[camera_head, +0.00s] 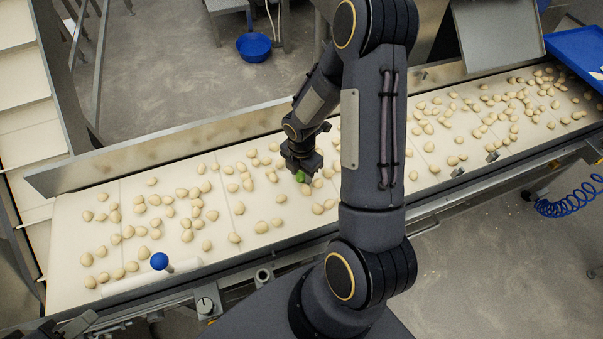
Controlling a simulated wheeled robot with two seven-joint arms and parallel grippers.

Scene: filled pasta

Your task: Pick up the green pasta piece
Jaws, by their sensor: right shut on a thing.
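The green pasta piece (300,176) is at the tips of my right gripper (303,174), over the middle of the pale conveyor belt. My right gripper points down and is shut on the green piece. The fingers hide part of it, and I cannot tell whether it still touches the belt. Pale pasta pieces lie close around it. A dark part of my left gripper (62,326) shows at the bottom left corner, off the belt's near side. Its fingers are too unclear to tell open from shut.
Many pale pasta pieces (187,235) are scattered along the conveyor belt (75,232). A metal side wall (150,153) runs along the belt's far edge. A blue tray (575,48) is at the far right end.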

